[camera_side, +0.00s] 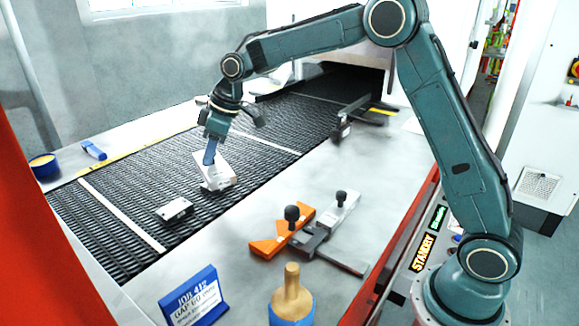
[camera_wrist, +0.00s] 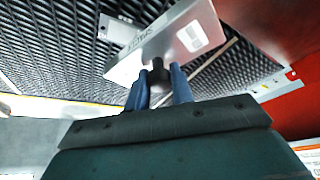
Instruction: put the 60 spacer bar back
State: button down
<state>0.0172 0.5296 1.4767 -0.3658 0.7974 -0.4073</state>
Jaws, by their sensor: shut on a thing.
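My gripper (camera_side: 211,158) is over the dark mesh belt, its blue fingers pointing down at a silver bar (camera_side: 222,174). In the wrist view the two blue fingers (camera_wrist: 159,88) are shut on the black knob of the silver bar (camera_wrist: 180,38). The bar has dark lettering and a white label, too small to read surely as 60. It looks tilted in the side view; I cannot tell whether it touches the belt. A smaller silver block (camera_side: 175,210) lies on the belt nearer the front, and shows in the wrist view (camera_wrist: 118,29).
On the near ledge lie an orange piece (camera_side: 270,243) with a black knob and a silver piece (camera_side: 338,211) with a knob, beside a grey bracket (camera_side: 340,258). A blue sign (camera_side: 193,297) reads GAP 60. A wooden-handled tool (camera_side: 291,294) stands in front.

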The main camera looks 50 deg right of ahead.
jog(key=s+d+f+m+h, duration=0.1)
jog(key=s+d+f+m, duration=0.2)
jog(key=s+d, duration=0.3)
jog(key=s+m, duration=0.1)
jog(key=s, duration=0.2)
jog(key=shift+s+f+m+t+h, duration=0.2)
jog(key=shift+m+t+h, duration=0.1)
jog(key=shift+t, duration=0.1)
jog(key=shift+d, duration=0.1)
jog(key=m+h, duration=0.1)
jog(key=m, duration=0.2)
jog(key=m+h, duration=0.1)
jog(key=m, duration=0.2)
jog(key=shift+m+h, duration=0.4)
jog(key=shift+r, duration=0.1)
dwell(2.3)
